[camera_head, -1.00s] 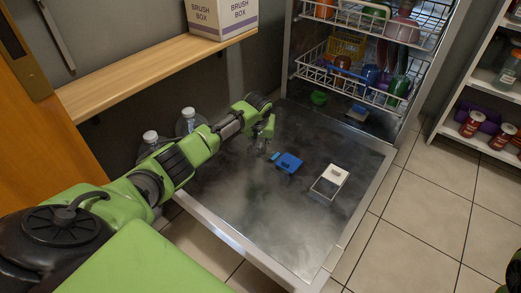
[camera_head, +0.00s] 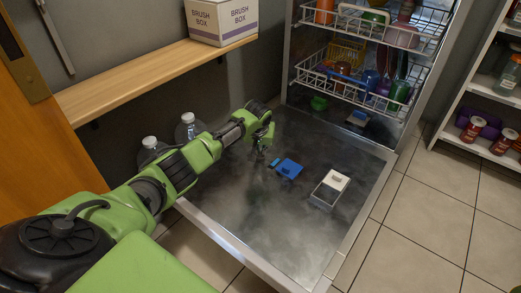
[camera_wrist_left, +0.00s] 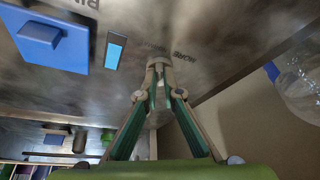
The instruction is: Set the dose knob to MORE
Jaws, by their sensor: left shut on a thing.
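The dose knob (camera_wrist_left: 159,61) shows in the left wrist view as a small pale piece on the metal door, mostly hidden between my fingertips. The word MORE (camera_wrist_left: 185,54) is printed on the door just right of it; other lettering left of it is too faint to read. My left gripper (camera_wrist_left: 158,72) is shut on the knob. In the head view my left gripper (camera_head: 263,149) is low over the open door (camera_head: 245,205), left of the blue dispenser (camera_head: 289,168). The knob's pointing direction cannot be told. My right gripper is not in view.
A light blue strip (camera_wrist_left: 115,51) lies between the blue dispenser and the knob. A white-lidded box (camera_head: 331,187) sits on the door to the right. Loaded racks (camera_head: 365,85) stand behind. Bottles (camera_head: 188,127) stand left of the door, below a wooden shelf (camera_head: 150,76).

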